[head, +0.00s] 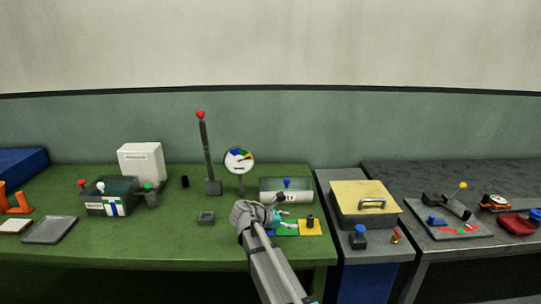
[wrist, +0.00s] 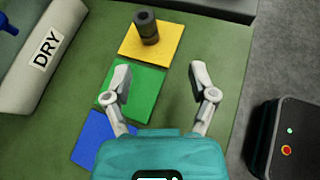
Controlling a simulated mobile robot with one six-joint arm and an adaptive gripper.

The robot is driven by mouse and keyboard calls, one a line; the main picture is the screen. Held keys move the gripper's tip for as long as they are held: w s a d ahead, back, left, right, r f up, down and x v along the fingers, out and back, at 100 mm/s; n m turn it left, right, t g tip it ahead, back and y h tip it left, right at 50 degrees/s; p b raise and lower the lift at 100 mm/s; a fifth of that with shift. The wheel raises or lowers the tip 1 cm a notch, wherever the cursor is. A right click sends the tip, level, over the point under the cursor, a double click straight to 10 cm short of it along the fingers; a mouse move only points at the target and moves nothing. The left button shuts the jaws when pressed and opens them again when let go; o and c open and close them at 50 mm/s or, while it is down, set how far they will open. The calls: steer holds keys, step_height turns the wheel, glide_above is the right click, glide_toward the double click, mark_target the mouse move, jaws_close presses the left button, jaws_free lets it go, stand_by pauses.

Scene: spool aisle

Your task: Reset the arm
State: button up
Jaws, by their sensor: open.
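My gripper (wrist: 160,82) is open, its two fingers spread with nothing between them. In the wrist view it hangs over the green table beside a row of yellow, green and blue pads. Its left finger overlaps the green pad (wrist: 148,92). A dark cylinder (wrist: 147,27) stands on the yellow pad (wrist: 176,46), ahead of the fingers. The blue pad (wrist: 90,138) is partly hidden by my gripper. In the head view my gripper (head: 283,219) is near the right front of the green table, and my arm reaches in from below.
A white drum labelled DRY (wrist: 40,62) lies left of the pads. In the head view, a tall red-tipped lever (head: 205,150) and a dial gauge (head: 239,160) stand behind. A yellow-lidded box (head: 364,202) is to the right. The green table's front middle (head: 150,245) is clear.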

steer(key=s+d+m+g+y+p, duration=0.1)
steer(key=s+d+m+y+p, duration=0.2)
steer(key=s+m, duration=0.4)
steer(key=s+d+m+g+y+p, duration=0.2)
steer(key=s+m+y+p, duration=0.2)
steer(key=s+m, duration=0.3)
steer(key=s+d+m+g+y+p, duration=0.2)
steer(key=s+d+m+y+p, duration=0.1)
steer(key=s+m, duration=0.4)
steer(key=shift+s+d+r+m+y+p, duration=0.4)
steer(key=shift+s+y, duration=0.4)
steer(key=shift+s, duration=0.25)
steer(key=shift+a, duration=0.1)
